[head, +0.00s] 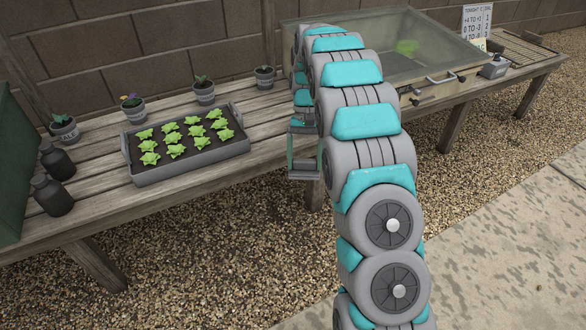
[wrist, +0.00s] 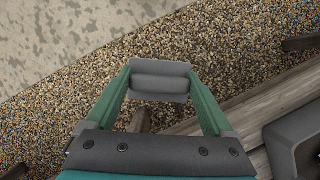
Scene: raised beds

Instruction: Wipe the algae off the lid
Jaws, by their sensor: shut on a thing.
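The lid (head: 345,32) is a broad, clear, greenish pane on the box at the far right part of the bench. My arm hides the lid's left part.
A grey tray (head: 190,168) of seedlings sits on the wooden bench (head: 95,185), with small pots behind it and two dark bottles (head: 54,194) at left.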

